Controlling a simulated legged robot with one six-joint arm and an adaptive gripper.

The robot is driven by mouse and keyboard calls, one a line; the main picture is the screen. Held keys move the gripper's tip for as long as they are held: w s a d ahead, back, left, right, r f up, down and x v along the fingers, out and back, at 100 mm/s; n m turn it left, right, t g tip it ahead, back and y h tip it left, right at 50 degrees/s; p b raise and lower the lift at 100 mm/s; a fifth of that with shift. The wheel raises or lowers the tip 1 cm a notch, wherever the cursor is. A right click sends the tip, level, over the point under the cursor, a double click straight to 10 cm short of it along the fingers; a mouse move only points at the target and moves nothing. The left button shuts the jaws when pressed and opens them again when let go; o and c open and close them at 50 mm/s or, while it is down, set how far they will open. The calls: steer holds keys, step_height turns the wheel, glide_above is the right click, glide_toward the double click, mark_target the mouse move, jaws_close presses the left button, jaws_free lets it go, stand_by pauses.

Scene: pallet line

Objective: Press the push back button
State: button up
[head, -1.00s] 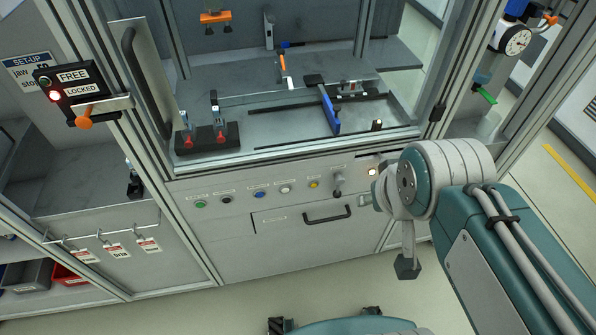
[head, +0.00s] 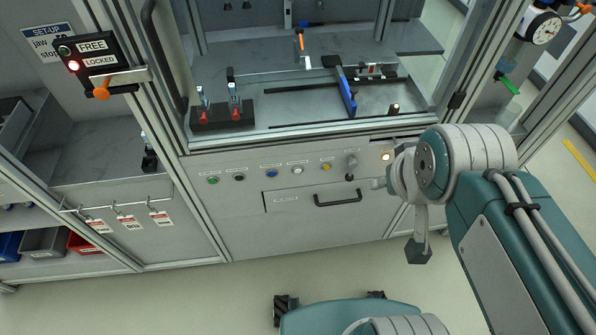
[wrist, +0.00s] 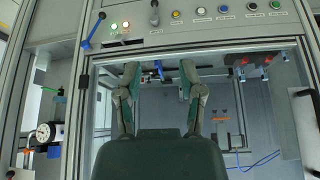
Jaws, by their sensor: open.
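A row of push buttons sits on the grey front panel below the machine window: a green button (head: 213,180), a black button (head: 239,177), a blue button (head: 272,173), a white button (head: 298,170) and a yellow button (head: 326,167). Their labels are too small to read, so I cannot tell which is push back. In the wrist view the row runs along the top, with the yellow button (wrist: 176,14) nearest the middle and the green button (wrist: 281,5) far right. My gripper (wrist: 158,72) is open and empty, apart from the buttons. In the head view my arm mostly hides it.
A black selector (head: 350,166) and a lit lamp (head: 386,156) continue the row to the right. A drawer handle (head: 338,198) sticks out below. A FREE/LOCKED box (head: 90,55) with an orange-knobbed lever is at the left post. The floor (head: 180,295) in front is open.

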jaws_close()
stand_by(1.1)
